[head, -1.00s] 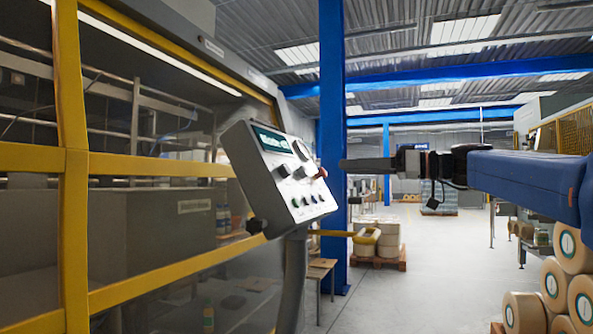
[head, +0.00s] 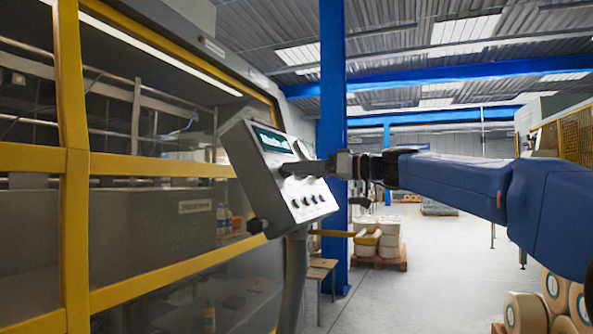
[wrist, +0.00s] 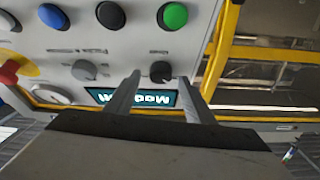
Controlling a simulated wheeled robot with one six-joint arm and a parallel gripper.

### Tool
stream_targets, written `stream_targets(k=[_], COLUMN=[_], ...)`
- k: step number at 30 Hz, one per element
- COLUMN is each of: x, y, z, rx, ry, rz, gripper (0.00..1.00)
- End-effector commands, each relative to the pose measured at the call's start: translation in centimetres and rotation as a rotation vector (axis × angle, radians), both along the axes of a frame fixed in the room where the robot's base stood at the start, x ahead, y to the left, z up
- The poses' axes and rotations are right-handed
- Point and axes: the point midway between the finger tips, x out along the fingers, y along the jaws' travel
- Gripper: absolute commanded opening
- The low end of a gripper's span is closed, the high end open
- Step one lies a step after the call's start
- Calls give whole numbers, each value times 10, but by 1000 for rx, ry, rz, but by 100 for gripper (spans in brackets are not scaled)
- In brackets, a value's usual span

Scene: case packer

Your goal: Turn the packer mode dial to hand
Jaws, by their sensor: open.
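The grey control panel (head: 262,178) stands tilted on a post, with a lit display (head: 270,139) at its top. In the wrist view the panel appears upside down. A black knob (wrist: 160,72) sits between the fingertips of my open gripper (wrist: 158,78), with a finger on each side; contact cannot be told. A grey knob (wrist: 84,70) is beside it, left of the fingers. The labels are too small to read, so I cannot tell which knob is the mode dial. In the head view my gripper (head: 288,169) reaches the panel face and hides the knobs.
Several push buttons, including a green one (wrist: 172,16) and a blue one (wrist: 53,16), line the panel.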

Motion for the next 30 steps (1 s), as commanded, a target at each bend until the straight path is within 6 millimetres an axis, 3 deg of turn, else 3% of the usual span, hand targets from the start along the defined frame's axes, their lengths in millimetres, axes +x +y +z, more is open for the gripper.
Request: stream_targets(k=[13,14,19,30], x=[4,4,4,2], y=[10,10,10,11], z=[0,0,0,0], rx=[0,0,0,15], ry=[0,0,0,37], rz=[0,0,0,-22], gripper=[49,46,8,8])
